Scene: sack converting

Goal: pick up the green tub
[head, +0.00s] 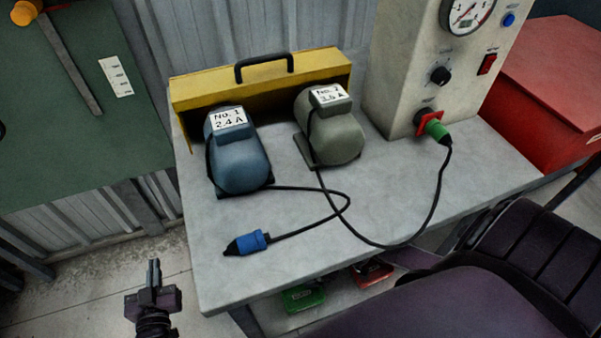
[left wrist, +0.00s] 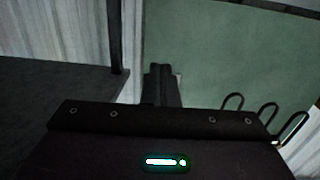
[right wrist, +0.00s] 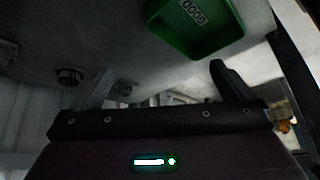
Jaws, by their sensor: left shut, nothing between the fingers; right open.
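The green tub (head: 303,298) sits low under the front edge of the grey bench, partly hidden by the bench top in the head view. In the right wrist view the green tub (right wrist: 190,42) shows at the top with a white label reading GOOD. My right gripper (right wrist: 162,82) is open and empty, its fingers apart, with the tub ahead of them and not between them. The right gripper cannot be made out in the head view. My left gripper (head: 154,267) is shut and empty, left of the bench, and its closed fingers also show in the left wrist view (left wrist: 160,70).
The bench top (head: 290,225) bears a blue motor (head: 238,160), a grey-green motor (head: 335,135), a yellow guard (head: 195,93), a blue plug (head: 247,243) and cables. A test cabinet (head: 400,75) stands behind. A red tub (head: 371,273) sits right of the green one. A red box (head: 550,80) is at right.

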